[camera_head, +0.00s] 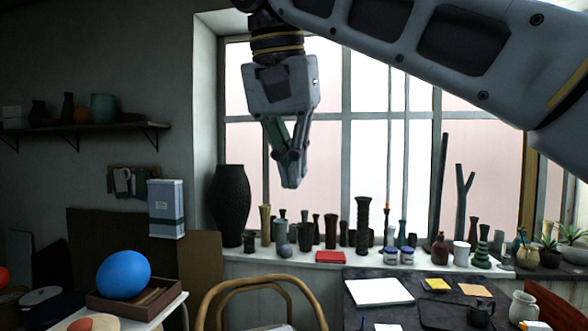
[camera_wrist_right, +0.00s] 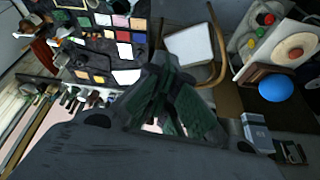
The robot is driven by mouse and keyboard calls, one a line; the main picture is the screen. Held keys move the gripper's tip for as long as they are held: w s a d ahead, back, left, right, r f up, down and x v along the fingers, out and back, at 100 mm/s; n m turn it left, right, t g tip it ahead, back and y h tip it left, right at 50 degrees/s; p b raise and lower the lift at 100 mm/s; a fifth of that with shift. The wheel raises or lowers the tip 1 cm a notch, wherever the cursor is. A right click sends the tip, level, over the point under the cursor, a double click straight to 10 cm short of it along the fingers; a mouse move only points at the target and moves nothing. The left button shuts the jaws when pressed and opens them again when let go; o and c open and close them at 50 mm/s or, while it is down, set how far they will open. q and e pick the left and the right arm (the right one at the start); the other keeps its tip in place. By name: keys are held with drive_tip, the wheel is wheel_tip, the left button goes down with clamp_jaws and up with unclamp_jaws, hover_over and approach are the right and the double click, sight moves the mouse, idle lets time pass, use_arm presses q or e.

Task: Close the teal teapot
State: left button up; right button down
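I cannot make out a teal teapot for sure. A small teal-blue vessel (camera_head: 519,241) stands at the right end of the windowsill, partly behind a round beige pot, and its lid and spout are too small to tell. My right gripper (camera_head: 290,184) hangs pointing down in front of the window, high above the sill and touching nothing. Its fingertips come together with nothing seen between them, also in the wrist view (camera_wrist_right: 163,66). My left gripper is not in view.
The windowsill (camera_head: 265,265) is crowded with vases and jars. A dark table (camera_head: 455,300) at the lower right holds papers, colored cards and a white jug. A wooden chair (camera_head: 262,284) stands in front. A blue ball (camera_head: 123,274) rests at the left. The air around my gripper is free.

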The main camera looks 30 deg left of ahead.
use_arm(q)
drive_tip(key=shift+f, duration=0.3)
use_arm(e)
drive_tip(key=s+d+r+n, duration=0.1)
drive_tip(key=s+r, duration=0.3)
drive_tip(key=s, duration=0.1)
drive_tip(key=shift+r+y, duration=0.3)
drive_tip(key=shift+r, duration=0.05)
idle(1.3)
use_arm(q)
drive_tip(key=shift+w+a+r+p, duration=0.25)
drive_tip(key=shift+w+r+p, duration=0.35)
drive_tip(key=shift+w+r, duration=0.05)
use_arm(e)
drive_tip(key=shift+w+r, duration=0.15)
drive_tip(key=shift+r, duration=0.45)
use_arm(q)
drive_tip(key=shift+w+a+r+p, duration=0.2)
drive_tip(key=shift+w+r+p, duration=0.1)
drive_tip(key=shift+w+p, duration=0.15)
use_arm(e)
drive_tip(key=shift+r, duration=0.45)
use_arm(q)
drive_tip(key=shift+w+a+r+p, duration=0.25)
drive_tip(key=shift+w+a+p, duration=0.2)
drive_tip(key=shift+p, duration=0.5)
use_arm(e)
drive_tip(key=shift+r, duration=0.95)
